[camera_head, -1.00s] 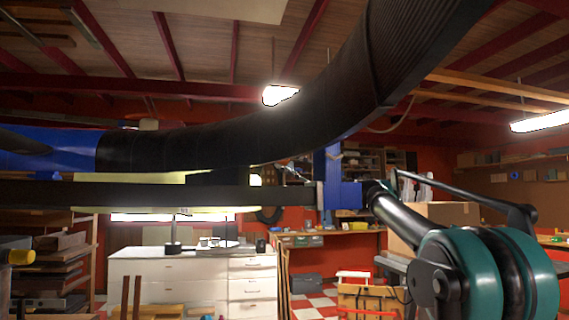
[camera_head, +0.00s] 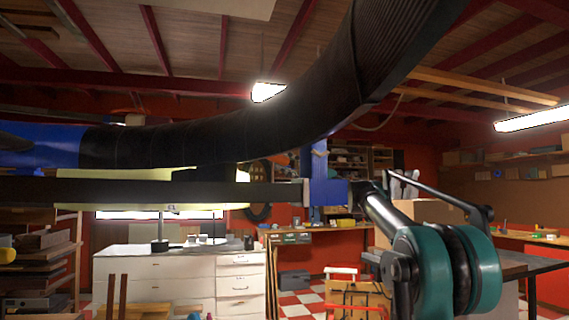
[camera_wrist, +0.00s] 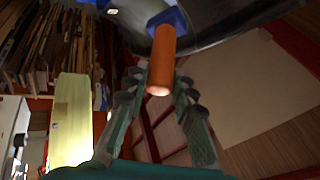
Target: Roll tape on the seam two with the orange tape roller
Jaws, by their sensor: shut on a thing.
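The orange tape roller (camera_wrist: 162,62) shows in the wrist view as an orange cylinder with a blue part at its upper end. My gripper (camera_wrist: 158,88) is shut on it, with fingers on both sides. A dark curved surface lies just beyond the roller's upper end; I cannot tell whether they touch. In the head view a large black curved duct (camera_head: 250,135) runs from left to upper right, with a blue section (camera_head: 40,146) at its left end. I cannot tell which joint is seam two. My gripper and the roller cannot be made out in the head view.
A long dark bar (camera_head: 150,193) runs level below the duct to a blue bracket (camera_head: 326,191). A pale yellow panel (camera_head: 120,174) is behind it. White drawers (camera_head: 170,280) and a wooden workbench (camera_head: 320,228) stand farther back. Loaded shelves (camera_head: 45,270) are at the left.

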